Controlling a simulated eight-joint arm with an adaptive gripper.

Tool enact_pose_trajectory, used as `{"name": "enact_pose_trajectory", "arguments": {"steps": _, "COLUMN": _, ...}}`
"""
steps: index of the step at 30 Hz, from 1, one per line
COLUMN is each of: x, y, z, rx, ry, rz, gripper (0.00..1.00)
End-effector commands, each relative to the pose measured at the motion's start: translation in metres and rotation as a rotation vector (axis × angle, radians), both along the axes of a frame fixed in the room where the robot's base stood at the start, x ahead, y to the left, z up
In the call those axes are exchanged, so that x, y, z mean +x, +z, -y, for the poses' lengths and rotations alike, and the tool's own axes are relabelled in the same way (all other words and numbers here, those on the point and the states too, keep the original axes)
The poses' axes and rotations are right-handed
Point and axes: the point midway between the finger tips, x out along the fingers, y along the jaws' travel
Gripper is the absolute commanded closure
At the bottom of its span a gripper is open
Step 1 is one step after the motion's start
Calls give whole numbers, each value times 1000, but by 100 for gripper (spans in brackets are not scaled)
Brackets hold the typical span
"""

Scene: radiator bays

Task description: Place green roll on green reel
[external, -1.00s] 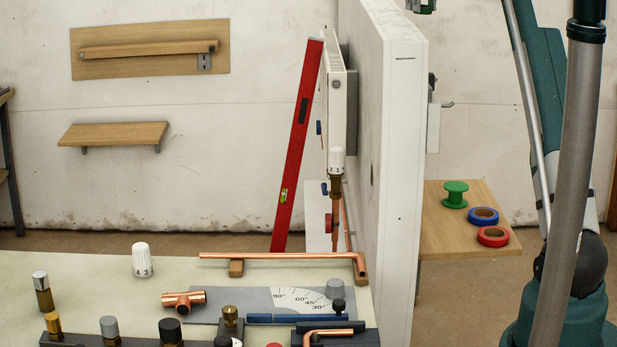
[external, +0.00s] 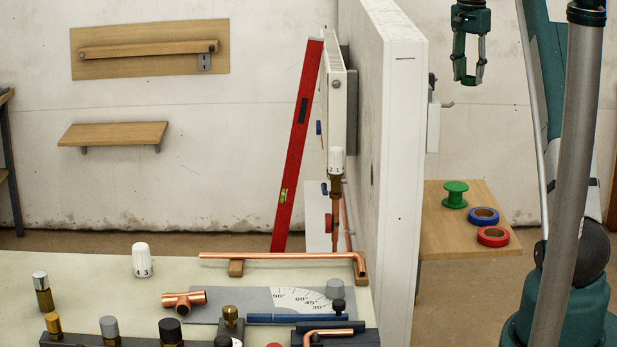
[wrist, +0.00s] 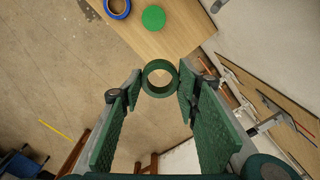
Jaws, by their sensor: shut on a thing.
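The green roll (wrist: 160,92) is a dark green ring held between the fingertips of my gripper (wrist: 161,80) in the wrist view. In the external view my gripper (external: 469,78) hangs at the upper right, shut on the roll and well above the small table. The green reel (external: 455,194) is a bright green flanged spool standing upright at the far left part of that table. In the wrist view the reel (wrist: 153,18) shows as a green disc beyond the roll, apart from it.
A blue roll (external: 484,216) and a red roll (external: 492,236) lie beside the reel on the small wooden table (external: 436,235). A white partition wall (external: 405,150) stands just left of the table, with a hook fitting (external: 446,104) on its right side.

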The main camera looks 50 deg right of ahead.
Motion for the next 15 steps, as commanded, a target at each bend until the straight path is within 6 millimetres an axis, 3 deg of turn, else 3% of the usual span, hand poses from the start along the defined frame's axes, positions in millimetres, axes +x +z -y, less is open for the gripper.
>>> {"name": "enact_pose_trajectory", "arguments": {"steps": 15, "x": -81, "y": -118, "z": 45, "rx": 0, "ry": -670, "rz": 0, "gripper": 76}}
